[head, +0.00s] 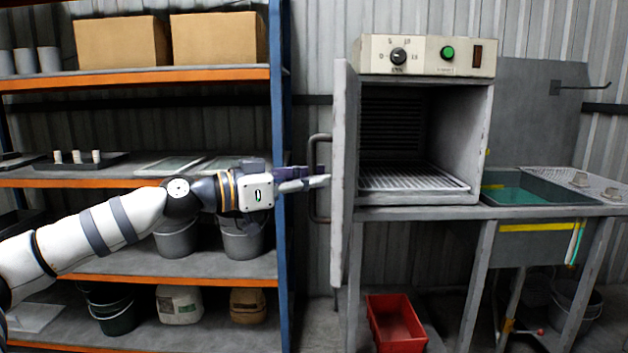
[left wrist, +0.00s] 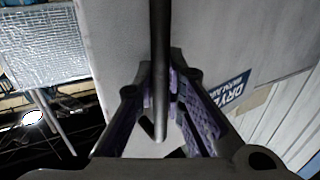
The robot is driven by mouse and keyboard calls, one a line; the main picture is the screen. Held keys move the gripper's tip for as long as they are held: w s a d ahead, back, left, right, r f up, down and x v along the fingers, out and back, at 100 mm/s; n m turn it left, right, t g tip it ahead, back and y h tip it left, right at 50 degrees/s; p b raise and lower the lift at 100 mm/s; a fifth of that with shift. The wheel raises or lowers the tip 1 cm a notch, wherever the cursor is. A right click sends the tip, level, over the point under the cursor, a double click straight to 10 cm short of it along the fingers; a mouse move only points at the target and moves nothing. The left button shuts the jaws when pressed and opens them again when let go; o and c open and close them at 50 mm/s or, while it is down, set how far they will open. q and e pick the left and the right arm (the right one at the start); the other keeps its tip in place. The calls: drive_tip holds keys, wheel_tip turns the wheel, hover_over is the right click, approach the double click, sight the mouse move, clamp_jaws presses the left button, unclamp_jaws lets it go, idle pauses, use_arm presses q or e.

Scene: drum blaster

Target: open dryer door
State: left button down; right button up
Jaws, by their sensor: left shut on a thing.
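The dryer (head: 425,130) is a grey box on a metal bench, with a control panel on top and a wire rack inside. Its door (head: 343,180) stands wide open on the left side, seen nearly edge-on, so the chamber is exposed. A dark bar handle (head: 313,205) sticks out from the door's outer face. My left gripper (head: 318,181) reaches in from the left to the handle. In the left wrist view the handle (left wrist: 160,60) runs between the two fingers (left wrist: 160,100), which are shut on it, close to the door face (left wrist: 120,50). My right gripper is not in view.
Blue and orange shelving (head: 140,78) with boxes and buckets stands at the left, behind my left arm. A green-bottomed sink (head: 535,195) is right of the dryer. A red bin (head: 396,322) sits on the floor under the bench.

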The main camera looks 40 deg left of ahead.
use_arm(q)
drive_tip(key=c, duration=1.7)
unclamp_jaws()
drive_tip(key=shift+o, duration=0.2)
drive_tip(key=v, duration=1.2)
drive_tip(key=shift+s+f, duration=0.1)
